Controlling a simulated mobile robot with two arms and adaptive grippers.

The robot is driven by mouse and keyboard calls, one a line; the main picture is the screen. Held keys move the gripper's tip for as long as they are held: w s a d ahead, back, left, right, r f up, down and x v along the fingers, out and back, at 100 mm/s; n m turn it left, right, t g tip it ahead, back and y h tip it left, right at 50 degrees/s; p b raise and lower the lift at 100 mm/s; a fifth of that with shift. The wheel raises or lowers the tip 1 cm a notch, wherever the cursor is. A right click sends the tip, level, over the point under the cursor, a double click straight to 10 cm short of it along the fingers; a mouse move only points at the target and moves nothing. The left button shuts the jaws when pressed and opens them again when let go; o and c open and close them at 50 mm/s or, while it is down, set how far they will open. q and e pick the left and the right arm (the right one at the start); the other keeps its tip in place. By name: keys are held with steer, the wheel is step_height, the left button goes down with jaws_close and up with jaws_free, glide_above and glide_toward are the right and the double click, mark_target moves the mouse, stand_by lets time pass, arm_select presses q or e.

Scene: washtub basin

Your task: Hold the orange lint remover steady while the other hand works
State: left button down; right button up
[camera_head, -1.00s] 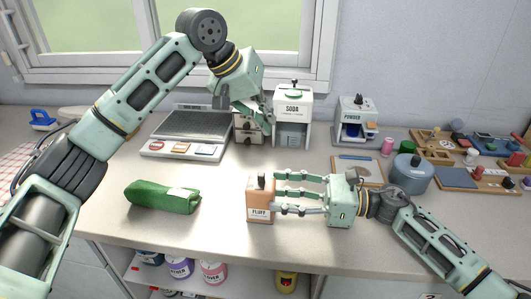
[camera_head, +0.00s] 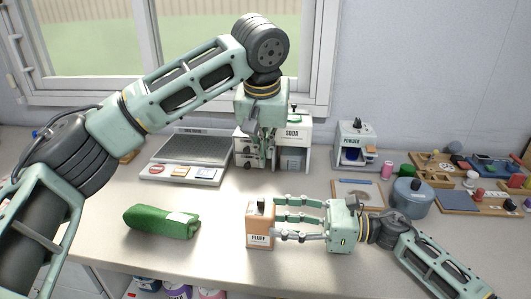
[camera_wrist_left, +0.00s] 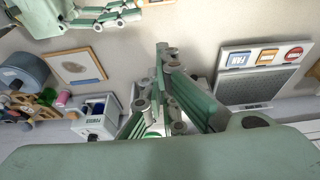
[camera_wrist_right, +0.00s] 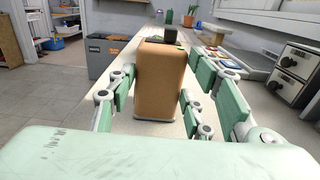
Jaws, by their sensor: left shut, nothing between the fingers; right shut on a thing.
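The orange lint remover (camera_head: 259,227), a box labelled FLUFF with a dark knob on top, stands upright on the counter. My right gripper (camera_head: 274,219) is shut on it from the right, fingers at its sides. In the right wrist view the lint remover (camera_wrist_right: 160,82) sits between the fingers. My left gripper (camera_head: 264,160) is shut and empty, pointing down above the counter in front of the SODA dispenser (camera_head: 293,150), behind the lint remover and apart from it. Its closed fingers (camera_wrist_left: 163,90) show in the left wrist view.
A green folded cloth (camera_head: 163,221) lies to the left. A scale-like tray (camera_head: 190,150) stands behind it. The POWDER dispenser (camera_head: 355,145), a blue-grey pot (camera_head: 411,198) and trays of small items fill the right. The front middle counter is clear.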

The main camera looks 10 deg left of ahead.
mark_target(261, 202)
arm_select(q)
step_height(261, 202, down, 7)
steer(key=s, duration=0.1)
steer(key=shift+s+f, duration=0.15)
steer(key=shift+s, duration=0.05)
stand_by(0.4)
steer(key=shift+s, duration=0.1)
steer(key=shift+s, duration=1.05)
steer(key=shift+w, duration=0.1)
arm_select(e)
steer(key=shift+w, duration=0.1)
